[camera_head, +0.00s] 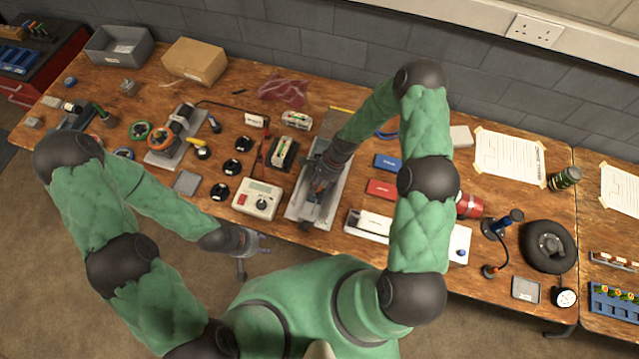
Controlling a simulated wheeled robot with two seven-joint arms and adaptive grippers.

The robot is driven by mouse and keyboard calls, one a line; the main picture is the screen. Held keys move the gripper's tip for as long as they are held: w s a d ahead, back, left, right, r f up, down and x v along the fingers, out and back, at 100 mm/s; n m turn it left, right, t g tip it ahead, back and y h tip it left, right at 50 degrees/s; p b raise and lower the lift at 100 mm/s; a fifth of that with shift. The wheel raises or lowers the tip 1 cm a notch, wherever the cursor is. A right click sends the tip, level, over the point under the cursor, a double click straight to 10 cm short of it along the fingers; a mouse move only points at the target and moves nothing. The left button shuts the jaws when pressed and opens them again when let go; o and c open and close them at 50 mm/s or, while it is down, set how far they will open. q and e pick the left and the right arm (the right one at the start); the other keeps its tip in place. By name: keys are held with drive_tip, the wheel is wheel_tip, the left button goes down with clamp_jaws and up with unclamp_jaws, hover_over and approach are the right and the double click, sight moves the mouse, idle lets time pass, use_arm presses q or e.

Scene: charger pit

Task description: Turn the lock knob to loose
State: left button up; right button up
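I cannot make out the lock knob for certain. A grey metal plate fixture (299,213) lies on the wooden bench near its front edge, and my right forearm and gripper cover much of it. My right gripper (319,188) points down over this fixture. Its fingers are small and dark here, so I cannot tell whether they are open or touch anything. My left gripper (254,258) hangs in front of the bench edge, below the white meter. Its fingers are spread apart with nothing between them.
A white meter (257,198) with a dark dial stands left of the fixture. Blue (388,162) and red (381,188) boxes lie to the right. A clamp device on a plate (172,138) stands farther left. The bench (225,95) has free room at the back.

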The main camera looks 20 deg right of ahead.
clamp_jaws()
drive_tip(key=shift+w+n, duration=0.1)
drive_tip(key=shift+n, duration=0.2)
drive_tip(key=n+b, duration=0.1)
drive_tip(key=n+g+b, duration=0.1)
drive_tip(key=n+b, duration=0.1)
drive_tip(key=shift+w+f+h, duration=0.1)
drive_tip(key=shift+w+h, duration=0.1)
drive_tip(key=shift+h, duration=0.1)
drive_tip(key=n+b, duration=0.1)
drive_tip(key=n+g, duration=0.1)
drive_tip(key=n, duration=0.1)
drive_tip(key=n+h+b, duration=0.1)
drive_tip(key=n, duration=0.1)
drive_tip(key=shift+w+a+g+b, duration=0.1)
drive_tip(key=shift+a+g+b, duration=0.2)
drive_tip(key=shift+g, duration=0.1)
drive_tip(key=n+h+b, duration=0.1)
drive_tip(key=n, duration=0.1)
drive_tip(key=n+b, duration=0.1)
drive_tip(key=n, duration=0.1)
drive_tip(key=shift+a+n+g+h, duration=0.1)
drive_tip(key=shift+n+g+h, duration=0.2)
drive_tip(key=shift+h, duration=0.1)
drive_tip(key=shift+a+n+h+b, duration=0.15)
drive_tip(key=shift+n+h+b, duration=0.6)
drive_tip(key=shift+n, duration=1.45)
